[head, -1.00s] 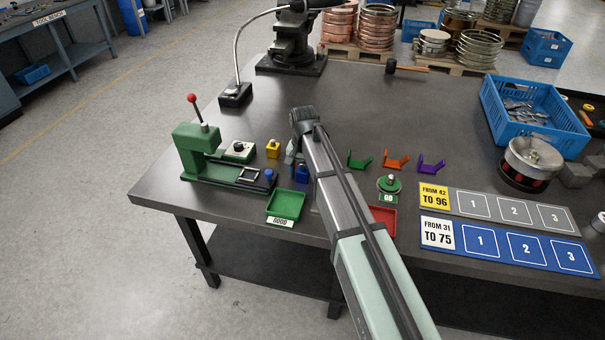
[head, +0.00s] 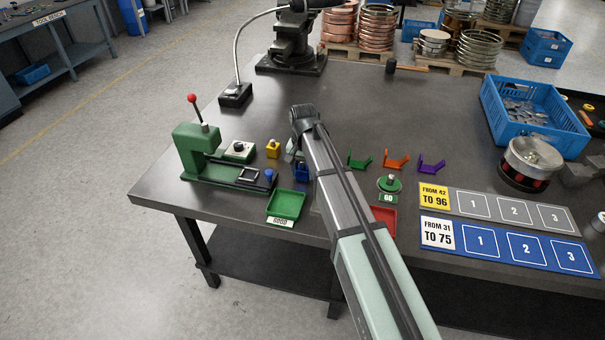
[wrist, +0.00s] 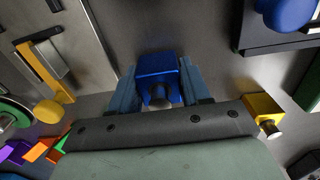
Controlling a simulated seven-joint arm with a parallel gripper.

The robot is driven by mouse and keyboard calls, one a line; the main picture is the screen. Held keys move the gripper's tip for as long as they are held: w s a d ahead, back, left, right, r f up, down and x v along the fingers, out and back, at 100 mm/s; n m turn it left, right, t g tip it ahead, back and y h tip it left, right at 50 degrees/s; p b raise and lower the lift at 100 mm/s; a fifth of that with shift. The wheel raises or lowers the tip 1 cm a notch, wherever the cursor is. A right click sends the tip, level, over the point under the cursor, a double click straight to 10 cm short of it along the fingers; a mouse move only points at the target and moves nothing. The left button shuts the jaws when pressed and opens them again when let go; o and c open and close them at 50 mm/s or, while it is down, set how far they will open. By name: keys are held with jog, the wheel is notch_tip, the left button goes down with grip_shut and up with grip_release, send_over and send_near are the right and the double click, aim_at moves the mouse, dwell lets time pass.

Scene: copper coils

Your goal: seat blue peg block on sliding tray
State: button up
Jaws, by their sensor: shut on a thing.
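The blue peg block (wrist: 157,66) sits between the two blue-grey fingers of my gripper (wrist: 160,82) in the wrist view, with its peg toward the camera. My gripper is shut on it. In the head view the blue peg block (head: 302,173) shows just left of my arm, right of the green press; I cannot tell whether it touches the table. The sliding tray (head: 249,174) has a square frame and a blue knob (head: 268,175), on the press's base to the left of the block. In the wrist view the blue knob (wrist: 287,12) is at upper right.
A yellow peg block (head: 273,149) stands close by, between the press (head: 196,150) and my gripper. Green, orange and purple angled pieces (head: 397,160) and a GO gauge (head: 389,186) are right of my arm.

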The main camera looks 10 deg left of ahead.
jog(key=shift+r, duration=2.1)
notch_tip(320, 180, up, 6)
jog(key=f, duration=0.1)
send_over(249, 176)
jog(key=shift+f, duration=3)
jog(key=shift+f, duration=0.45)
